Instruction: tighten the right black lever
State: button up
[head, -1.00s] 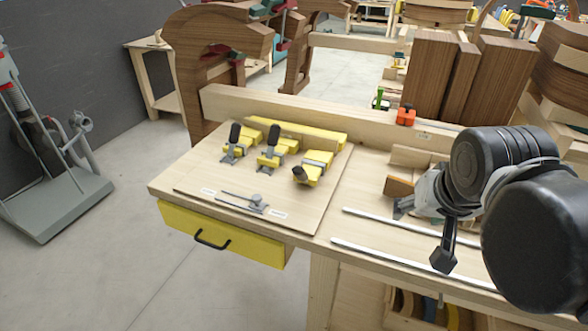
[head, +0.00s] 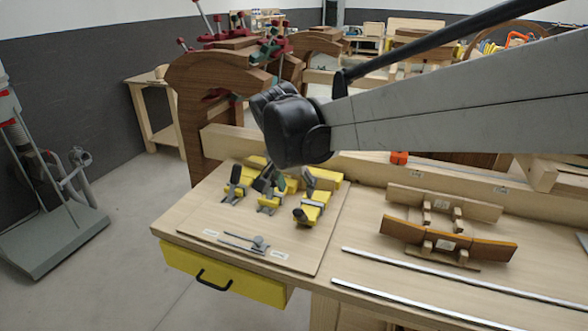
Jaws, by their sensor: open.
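Three yellow toggle clamps sit on the wooden board (head: 205,215). The right clamp (head: 313,207) has its black lever (head: 300,214) lying low towards the front. The left clamp (head: 236,186) has its black lever standing up. The middle clamp (head: 268,203) is partly covered by my gripper. My gripper (head: 286,183) is open above the middle and right clamps, pointing down and mostly hidden behind my black wrist. I cannot tell whether it touches anything.
A yellow drawer (head: 222,272) with a black handle is under the board. To the right are wooden holders with a curved brown slat (head: 448,240) and two metal rails (head: 410,285). A thick beam (head: 225,138) runs behind the clamps.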

aim_at(300, 221)
jog(key=x, duration=1.4)
jog(key=shift+w+a+p, duration=0.1)
jog(key=shift+a+p, duration=0.05)
jog(key=shift+p, duration=0.25)
grip_shut()
